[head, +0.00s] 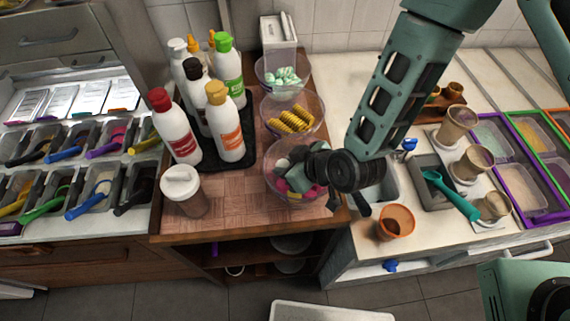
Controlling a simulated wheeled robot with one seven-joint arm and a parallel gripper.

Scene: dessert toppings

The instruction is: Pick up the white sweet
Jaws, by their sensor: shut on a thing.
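My gripper (298,180) reaches down from the right into the nearest clear bowl (269,168) on the wooden counter. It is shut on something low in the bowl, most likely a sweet. The held piece is hidden by the fingers, so I cannot make out its colour. Pink sweets (282,185) and dark pieces show around the fingers. No white sweet stands out clearly in this bowl.
Behind are a bowl of yellow spiral sweets (293,120) and a bowl of pale mint pieces (283,77). Sauce bottles (177,127) and a white-lidded shaker (183,188) stand left. An orange-rimmed cup (396,222) stands right. Wooden counter (240,210) is clear in front.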

